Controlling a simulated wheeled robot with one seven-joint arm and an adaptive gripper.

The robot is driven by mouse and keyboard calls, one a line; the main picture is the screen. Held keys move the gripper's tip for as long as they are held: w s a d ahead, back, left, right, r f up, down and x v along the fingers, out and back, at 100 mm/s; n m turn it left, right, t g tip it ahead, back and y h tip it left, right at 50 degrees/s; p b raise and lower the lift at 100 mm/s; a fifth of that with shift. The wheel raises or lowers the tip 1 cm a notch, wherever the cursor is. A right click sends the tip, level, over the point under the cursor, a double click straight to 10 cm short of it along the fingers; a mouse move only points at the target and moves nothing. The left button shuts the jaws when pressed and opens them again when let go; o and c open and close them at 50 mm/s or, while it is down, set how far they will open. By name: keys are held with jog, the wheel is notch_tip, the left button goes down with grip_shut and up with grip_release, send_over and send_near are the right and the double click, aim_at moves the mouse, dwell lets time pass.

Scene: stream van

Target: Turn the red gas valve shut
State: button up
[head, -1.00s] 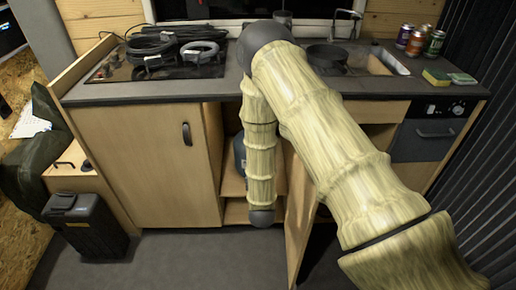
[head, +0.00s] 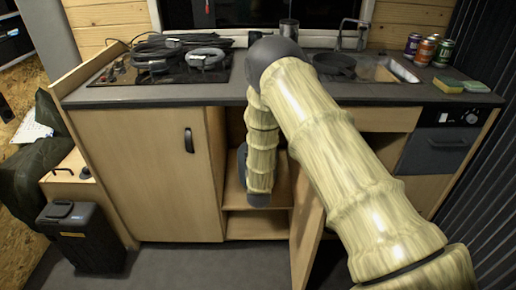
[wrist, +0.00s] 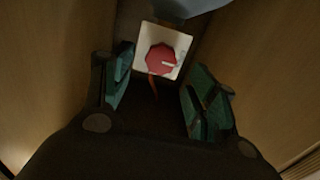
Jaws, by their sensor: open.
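The red gas valve (wrist: 161,59) is a red knob with a pale pointer mark on a square white plate (wrist: 145,35). It shows in the wrist view, upper middle, inside the cabinet. The pointer mark points to the right. My gripper (wrist: 160,90) is open, with its green-padded fingers to the left and right below the knob in the picture. Nothing is between the fingers, and the knob is beyond the fingertips; I cannot tell the exact gap. In the head view, my arm reaches into the open cabinet and hides the valve and the gripper.
The open cabinet door (head: 305,225) stands beside my arm. A dark rounded object, partly hidden, is in the cabinet; its blue-grey underside (wrist: 185,6) shows above the valve. Wooden walls flank the gripper closely.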

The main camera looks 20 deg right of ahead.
jog(key=shift+x, duration=2.05)
jog(key=c, duration=1)
